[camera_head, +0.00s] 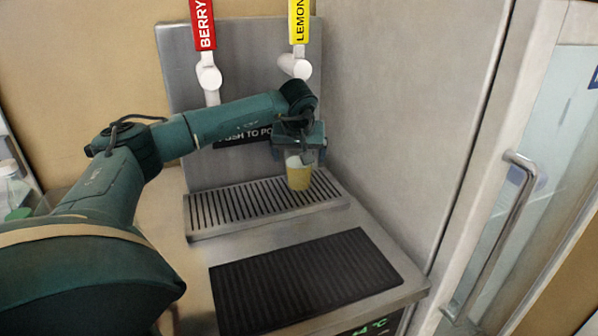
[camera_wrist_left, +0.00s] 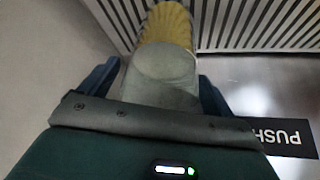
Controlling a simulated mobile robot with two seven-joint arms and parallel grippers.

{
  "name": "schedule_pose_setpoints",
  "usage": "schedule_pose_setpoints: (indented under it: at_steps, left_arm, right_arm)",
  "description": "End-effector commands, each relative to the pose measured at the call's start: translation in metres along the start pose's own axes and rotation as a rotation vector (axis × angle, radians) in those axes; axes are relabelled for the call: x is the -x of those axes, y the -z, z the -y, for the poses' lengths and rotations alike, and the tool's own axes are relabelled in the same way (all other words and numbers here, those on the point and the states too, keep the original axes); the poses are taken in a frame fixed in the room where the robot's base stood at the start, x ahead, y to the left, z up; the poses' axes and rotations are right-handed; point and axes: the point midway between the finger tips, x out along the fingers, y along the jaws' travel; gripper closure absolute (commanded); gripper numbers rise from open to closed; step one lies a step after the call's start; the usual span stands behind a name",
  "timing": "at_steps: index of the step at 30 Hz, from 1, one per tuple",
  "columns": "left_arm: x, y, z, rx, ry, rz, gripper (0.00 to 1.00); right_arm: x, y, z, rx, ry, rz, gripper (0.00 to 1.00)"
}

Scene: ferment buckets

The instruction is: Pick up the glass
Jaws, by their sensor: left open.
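The glass (camera_head: 299,176) stands upright on the slatted drip tray (camera_head: 240,209), under the yellow LEMON tap. It holds something yellow, and its upper part looks clear. My left gripper (camera_head: 300,152) is at the top of the glass, with its arm coming in from the left. In the left wrist view the glass (camera_wrist_left: 165,50) lies between the two open blue fingers (camera_wrist_left: 158,88), with a gap visible beside it. Whether a finger touches it I cannot tell. My right gripper is in neither view.
A red BERRY tap (camera_head: 203,30) and the yellow LEMON tap (camera_head: 298,25) hang from the metal back panel. A black ribbed mat (camera_head: 305,280) lies empty in front of the tray. A grey wall and a door with a handle (camera_head: 505,235) are at the right.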

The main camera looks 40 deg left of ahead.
Motion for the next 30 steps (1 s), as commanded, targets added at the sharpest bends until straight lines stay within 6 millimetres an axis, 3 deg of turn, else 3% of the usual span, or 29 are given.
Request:
schedule_pose_setpoints:
  at_steps: [25, 30]
  left_arm:
    - [0.0017, 0.001, -0.0005, 0.001, -0.002, -0.002, 0.76]
    - [0.0019, 0.0011, -0.0004, 0.0, -0.002, -0.002, 0.77]
  right_arm:
    - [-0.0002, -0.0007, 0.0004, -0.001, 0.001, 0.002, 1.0]
    - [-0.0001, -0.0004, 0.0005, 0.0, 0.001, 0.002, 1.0]
